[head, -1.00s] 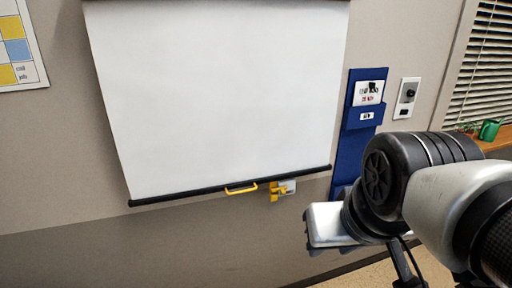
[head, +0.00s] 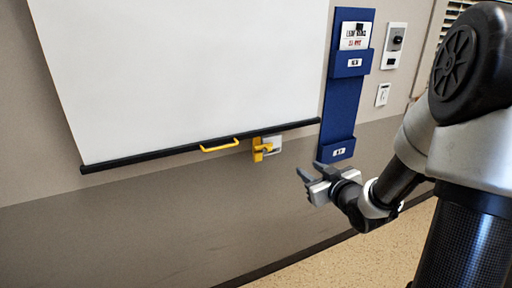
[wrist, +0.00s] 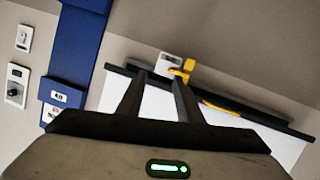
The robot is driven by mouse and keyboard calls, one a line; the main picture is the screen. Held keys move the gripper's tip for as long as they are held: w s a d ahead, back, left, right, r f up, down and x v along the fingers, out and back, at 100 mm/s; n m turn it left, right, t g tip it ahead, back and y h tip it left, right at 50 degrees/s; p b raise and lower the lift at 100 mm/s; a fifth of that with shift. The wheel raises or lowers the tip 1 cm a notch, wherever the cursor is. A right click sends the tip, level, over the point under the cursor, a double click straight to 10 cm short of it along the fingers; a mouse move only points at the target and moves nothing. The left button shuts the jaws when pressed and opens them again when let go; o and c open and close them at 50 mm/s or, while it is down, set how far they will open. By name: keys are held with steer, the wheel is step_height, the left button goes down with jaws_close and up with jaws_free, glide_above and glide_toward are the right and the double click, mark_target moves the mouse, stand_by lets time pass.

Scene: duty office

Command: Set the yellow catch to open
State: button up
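The yellow catch (head: 262,149) sits on a small pale wall plate (head: 273,144), just under the black bottom bar of the white screen. It also shows in the wrist view (wrist: 184,70), beyond my fingertips. My gripper (head: 302,176) is to the right of and a little below the catch in the head view, apart from it. In the wrist view the two fingers (wrist: 159,82) stand apart with nothing between them. The setting of the catch is too small to read.
The white screen (head: 190,70) has a black bottom bar (head: 120,162) with a yellow pull handle (head: 219,146) left of the catch. A blue wall holder (head: 342,105) hangs to the right, with switch plates (head: 394,45) beyond it. The wall below the bar is clear.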

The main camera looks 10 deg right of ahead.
step_height(320, 180, down, 3)
steer(key=a+t+y+b, duration=0.2)
steer(key=y+b, duration=0.1)
steer(key=b, duration=0.1)
glide_toward(270, 149)
steer(key=shift+m+t, duration=0.3)
steer(key=shift+t, duration=0.1)
steer(key=x, duration=0.8)
steer(key=shift+a+f, duration=0.1)
steer(key=shift+f, duration=0.2)
jaws_close()
